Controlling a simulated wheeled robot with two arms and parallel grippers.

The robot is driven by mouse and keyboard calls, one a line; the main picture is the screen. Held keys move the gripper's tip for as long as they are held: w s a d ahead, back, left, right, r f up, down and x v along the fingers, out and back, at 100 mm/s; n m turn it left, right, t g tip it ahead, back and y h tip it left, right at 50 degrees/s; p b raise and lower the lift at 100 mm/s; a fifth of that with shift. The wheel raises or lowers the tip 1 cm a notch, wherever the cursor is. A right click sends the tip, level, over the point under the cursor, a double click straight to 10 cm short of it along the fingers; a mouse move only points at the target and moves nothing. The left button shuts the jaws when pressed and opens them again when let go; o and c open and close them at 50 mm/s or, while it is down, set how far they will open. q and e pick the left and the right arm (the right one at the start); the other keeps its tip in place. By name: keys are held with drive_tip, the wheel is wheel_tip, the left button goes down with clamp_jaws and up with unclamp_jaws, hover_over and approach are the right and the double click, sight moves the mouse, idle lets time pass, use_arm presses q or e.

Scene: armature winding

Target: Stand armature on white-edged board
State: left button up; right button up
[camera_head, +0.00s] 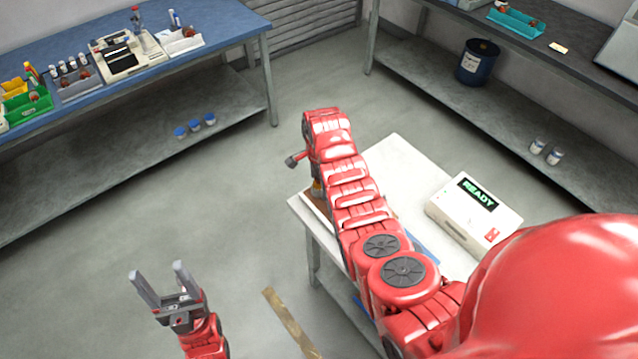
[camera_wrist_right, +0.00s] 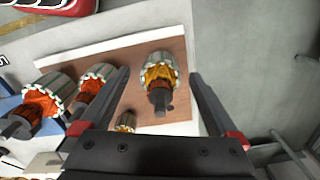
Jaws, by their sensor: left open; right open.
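In the right wrist view an armature (camera_wrist_right: 160,75) with a grey core, yellow-orange winding and dark shaft end is on the brown board (camera_wrist_right: 127,60), which has white along its borders. I cannot tell for sure whether it stands upright or leans. My right gripper (camera_wrist_right: 160,72) is open, its fingers on either side of this armature, with no clear contact. Two orange-wound armatures, a nearer one (camera_wrist_right: 42,100) and another (camera_wrist_right: 97,85), are to the left. A small yellow-wound one (camera_wrist_right: 125,122) shows in front. My left gripper (camera_head: 163,275) is open and empty over the floor.
The white table (camera_head: 395,155) holds a box reading READY (camera_head: 472,212); my right arm hides much of the board there. A blue bench (camera_head: 215,25) with trays is at the back left, a dark bench (camera_head: 560,50) at the back right. Floor between is clear.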

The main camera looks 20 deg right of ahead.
wheel_tip(320, 180, up, 4)
drive_tip(key=shift+w+f+b, duration=0.1)
drive_tip(key=shift+b, duration=0.75)
wheel_tip(320, 180, up, 13)
drive_tip(key=p, duration=0.5)
drive_tip(key=shift+f, duration=0.15)
